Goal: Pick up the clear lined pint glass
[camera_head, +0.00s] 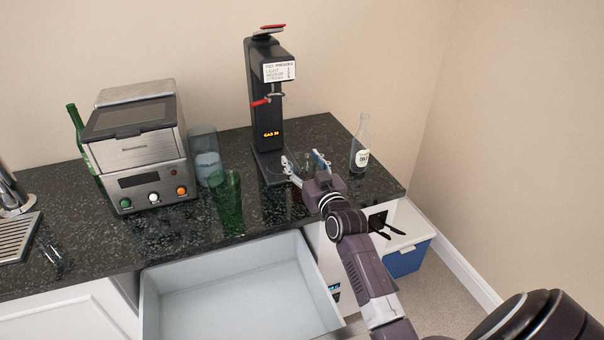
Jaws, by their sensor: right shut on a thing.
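My right gripper (305,161) reaches over the dark counter, in front of the black tap machine. Its fingers are shut around the sides of a clear glass (303,170), which looks like the clear lined pint glass. The gripper body hides much of this glass, and I cannot make out its lines or whether its base touches the counter. Another clear glass (204,152) stands left of it, beside the steel appliance. My left gripper is not in view.
A green glass (229,205) stands near the counter's front edge, above an open, empty drawer (235,290). The black tap machine (268,110) rises behind my gripper. A clear bottle (360,148) stands to the right. The steel appliance (140,150) and a green bottle (76,122) are at left.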

